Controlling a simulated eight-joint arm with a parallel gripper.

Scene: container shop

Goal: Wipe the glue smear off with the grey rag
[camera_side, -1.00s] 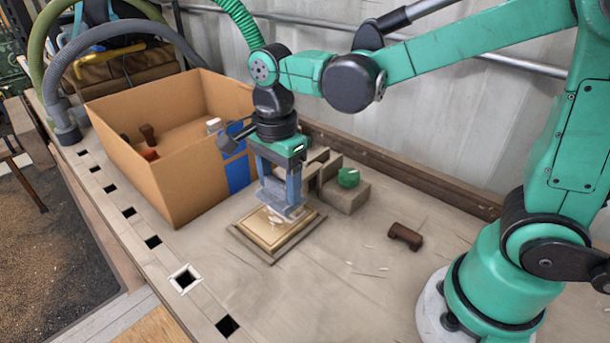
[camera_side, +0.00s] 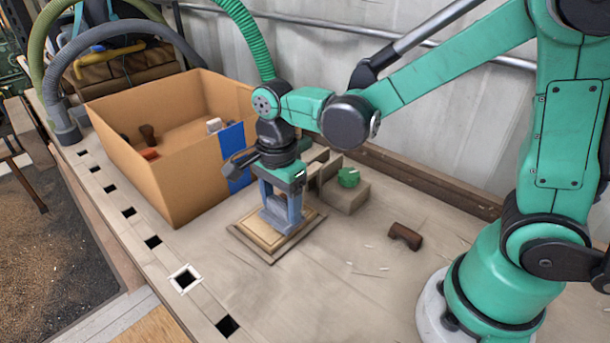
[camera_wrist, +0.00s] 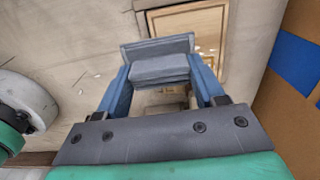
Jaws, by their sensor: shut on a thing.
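My gripper (camera_side: 281,212) points down over the framed wooden panel (camera_side: 255,238), which lies flat on the bench. Its jaws are shut on the grey rag (camera_side: 279,223), a folded pad held low at the panel's middle; it looks to be touching the surface. The wrist view shows the rag (camera_wrist: 158,66) between the blue fingers (camera_wrist: 160,88) and part of the panel (camera_wrist: 211,28) beyond it.
An open cardboard box (camera_side: 150,190) with a blue patch (camera_side: 232,140) stands left of the panel. A wooden block (camera_side: 346,196) with a green item (camera_side: 348,177) stands behind right. A brown piece (camera_side: 405,236) lies to the right. Bare bench with pale shavings lies in front.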

